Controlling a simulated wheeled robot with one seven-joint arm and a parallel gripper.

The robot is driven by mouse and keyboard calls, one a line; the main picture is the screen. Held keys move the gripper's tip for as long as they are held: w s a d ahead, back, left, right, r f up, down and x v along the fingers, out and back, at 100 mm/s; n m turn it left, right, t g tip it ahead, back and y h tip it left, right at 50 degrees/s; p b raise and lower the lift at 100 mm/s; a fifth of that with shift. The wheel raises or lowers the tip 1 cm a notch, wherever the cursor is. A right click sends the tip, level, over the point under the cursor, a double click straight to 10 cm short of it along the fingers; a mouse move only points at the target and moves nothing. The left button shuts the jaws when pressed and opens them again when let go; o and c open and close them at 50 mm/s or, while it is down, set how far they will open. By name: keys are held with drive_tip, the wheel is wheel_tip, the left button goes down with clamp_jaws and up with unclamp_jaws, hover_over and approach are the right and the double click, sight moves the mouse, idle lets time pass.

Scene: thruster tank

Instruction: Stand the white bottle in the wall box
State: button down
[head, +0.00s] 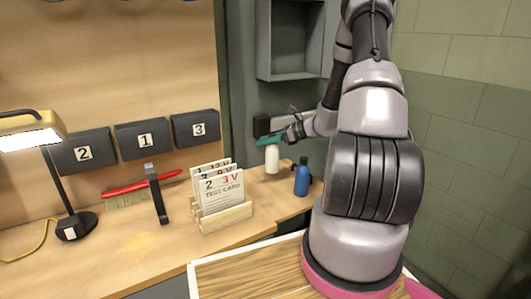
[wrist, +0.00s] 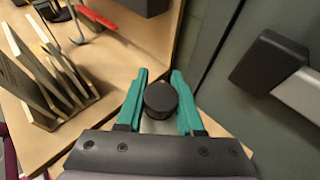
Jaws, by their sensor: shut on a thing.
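The white bottle (head: 272,158) stands upright at the back right of the wooden bench, under my gripper. In the wrist view its round black cap (wrist: 161,97) shows between the green fingers, and most of its body is hidden below. My gripper (head: 270,140) is shut on the bottle near its top; the gripper also shows in the wrist view (wrist: 160,92). The wall box (head: 296,40) is a grey open-fronted box on the dark wall, above the bottle and a little to the right. Its inside looks empty in the head view.
A blue bottle (head: 302,178) stands close to the right of the white one. A wooden card rack (head: 222,214) is to the left.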

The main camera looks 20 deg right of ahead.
drive_tip(key=w+a+r+m+t+h, duration=0.1)
drive_tip(key=a+r+m+t+h, duration=0.1)
drive_tip(key=r, duration=0.3)
drive_tip(key=w+a+r+m+t+h, duration=0.1)
drive_tip(key=r+m+t+h, duration=0.1)
drive_tip(key=r+m+h, duration=0.2)
drive_tip(key=shift+w+a+r+m+t+h, duration=0.4)
drive_tip(key=shift+r+m, duration=0.2)
drive_tip(key=shift+r, duration=0.45)
drive_tip(key=shift+d, duration=0.1)
